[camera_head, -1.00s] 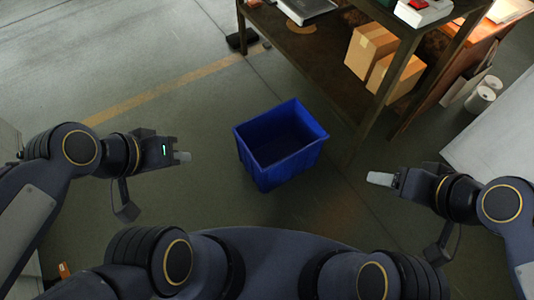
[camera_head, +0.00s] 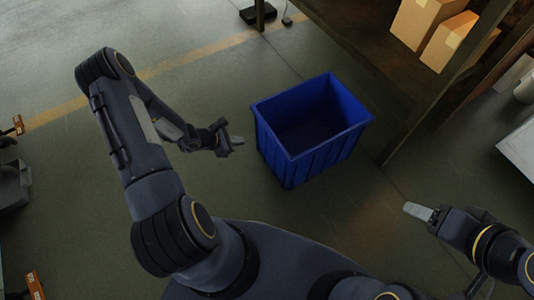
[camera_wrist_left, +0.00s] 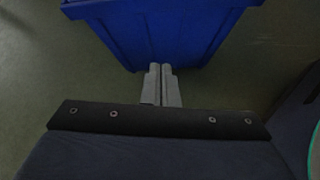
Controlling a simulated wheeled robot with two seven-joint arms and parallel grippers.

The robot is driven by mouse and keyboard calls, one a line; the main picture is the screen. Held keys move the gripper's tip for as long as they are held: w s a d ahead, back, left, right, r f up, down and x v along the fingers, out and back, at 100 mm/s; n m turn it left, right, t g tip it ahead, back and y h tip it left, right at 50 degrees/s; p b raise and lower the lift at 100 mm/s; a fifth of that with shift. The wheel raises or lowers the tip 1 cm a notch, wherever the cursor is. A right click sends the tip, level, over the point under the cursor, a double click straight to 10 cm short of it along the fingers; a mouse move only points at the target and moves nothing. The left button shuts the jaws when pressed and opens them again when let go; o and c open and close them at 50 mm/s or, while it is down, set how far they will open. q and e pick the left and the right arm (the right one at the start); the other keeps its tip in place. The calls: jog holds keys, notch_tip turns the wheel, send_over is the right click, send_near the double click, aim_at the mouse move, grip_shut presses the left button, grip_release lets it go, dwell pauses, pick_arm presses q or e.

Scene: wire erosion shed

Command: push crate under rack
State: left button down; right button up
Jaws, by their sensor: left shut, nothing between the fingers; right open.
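The crate (camera_head: 290,160) is a blue open bin, empty as far as I can see, standing upright on the floor in the middle of the head view. It also shows at the top of the left wrist view (camera_wrist_left: 160,30). The rack (camera_head: 400,105) is a dark shelf unit with posts at the upper right, just beyond the crate. My left gripper (camera_head: 238,141) is shut and empty, close to the crate's left side; contact cannot be told. In the left wrist view its fingertips (camera_wrist_left: 160,70) point at the crate's wall. My right gripper (camera_head: 410,208) is open at the lower right, apart from the crate.
Cardboard boxes (camera_head: 428,22) sit on the rack. A rack post comes down right of the crate. A white surface (camera_head: 518,165) stands at the far right. A yellow line (camera_head: 200,62) crosses the floor.

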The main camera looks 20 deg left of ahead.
pick_arm(q)
notch_tip(320, 180, down, 7)
jog(key=s+n, duration=0.1)
jog(key=n, duration=0.1)
jog(key=b, duration=0.6)
send_near(270, 150)
jog(key=x, duration=0.5)
jog(key=shift+a+f, duration=0.1)
jog(key=shift+f, duration=0.3)
jog(key=shift+w+d+r, duration=0.15)
jog(key=shift+w+d, duration=0.15)
pick_arm(e)
notch_tip(270, 150, down, 8)
jog(key=shift+a+r, duration=0.15)
jog(key=shift+r, duration=0.05)
